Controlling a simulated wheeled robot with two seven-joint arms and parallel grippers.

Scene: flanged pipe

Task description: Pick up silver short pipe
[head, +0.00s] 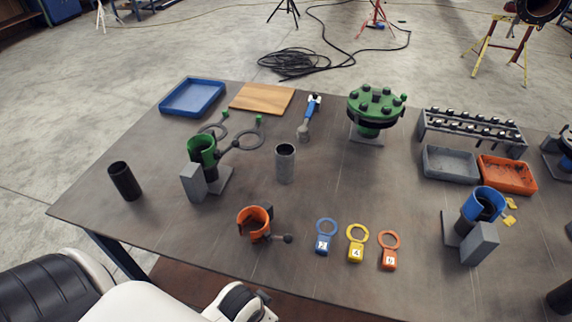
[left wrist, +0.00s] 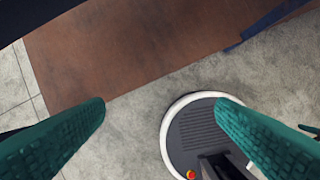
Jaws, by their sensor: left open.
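The silver short pipe (head: 286,163) stands upright near the middle of the table in the head view, with its open end up. In the head view my left arm shows at the bottom edge, but its fingers are out of the frame. In the left wrist view my left gripper (left wrist: 160,108) is open, its two green textured fingers wide apart with nothing between them. It is over the floor and a brown surface, away from the pipe. The pipe does not show in the wrist view. My right gripper is in neither view.
A black pipe (head: 125,181) stands at the left. A green holder (head: 203,150) is left of the silver pipe; an orange clamp (head: 255,222) is in front. Tagged rings (head: 357,243) lie to the front right. A green flange (head: 374,108) stands behind right. Table space around the pipe is clear.

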